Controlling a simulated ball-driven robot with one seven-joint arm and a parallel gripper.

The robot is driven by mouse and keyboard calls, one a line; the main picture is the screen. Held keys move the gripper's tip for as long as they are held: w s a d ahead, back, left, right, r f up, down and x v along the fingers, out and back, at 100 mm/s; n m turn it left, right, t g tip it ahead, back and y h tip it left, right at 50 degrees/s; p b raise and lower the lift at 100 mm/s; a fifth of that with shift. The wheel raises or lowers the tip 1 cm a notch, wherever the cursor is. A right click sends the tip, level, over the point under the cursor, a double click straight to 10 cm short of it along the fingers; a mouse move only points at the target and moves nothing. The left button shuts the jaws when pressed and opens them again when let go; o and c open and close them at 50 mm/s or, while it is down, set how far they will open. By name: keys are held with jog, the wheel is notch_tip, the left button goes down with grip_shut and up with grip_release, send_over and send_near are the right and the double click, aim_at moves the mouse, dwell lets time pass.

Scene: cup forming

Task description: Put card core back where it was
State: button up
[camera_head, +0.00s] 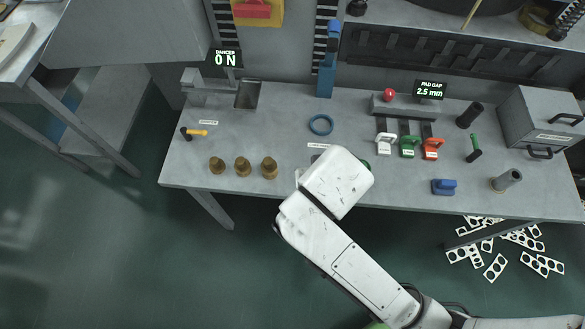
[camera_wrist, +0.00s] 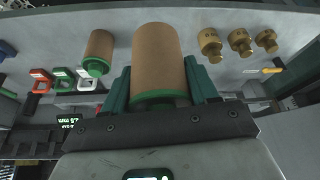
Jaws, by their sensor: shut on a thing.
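A brown card core (camera_wrist: 157,50) with a green band at its near end stands between the two green fingers of my gripper (camera_wrist: 158,88) in the wrist view. The fingers are shut on it. A second, similar brown core (camera_wrist: 99,45) with a green end is to the left, apart from the gripper. In the head view my white wrist covers the gripper and the held core, over the front middle of the bench. Only a bit of green (camera_head: 366,164) shows at its right edge. I cannot tell whether the held core touches the bench.
Three brass weights (camera_head: 243,166) stand left on the bench (camera_head: 290,95). A blue ring (camera_head: 321,124) lies behind my wrist. White, green and red clips (camera_head: 409,147) are to the right.

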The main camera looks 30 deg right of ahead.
jog(key=w+f, duration=0.2)
jog(key=w, duration=0.1)
jog(key=w+d+f, duration=0.1)
jog(key=w+f, duration=0.2)
jog(key=w, duration=0.1)
jog(key=w+f, duration=0.3)
jog(key=w, duration=0.1)
jog(key=shift+d+f, duration=0.25)
jog(key=shift+d, duration=0.1)
jog(key=shift+w+f, duration=0.15)
jog(key=shift+f, duration=0.7)
jog(key=shift+w+f, duration=0.1)
jog(key=shift+f, duration=0.75)
jog(key=shift+f, duration=0.15)
jog(key=o, duration=0.8)
jog(key=p+v, duration=0.1)
jog(key=v, duration=1.1)
jog(key=shift+d, duration=0.1)
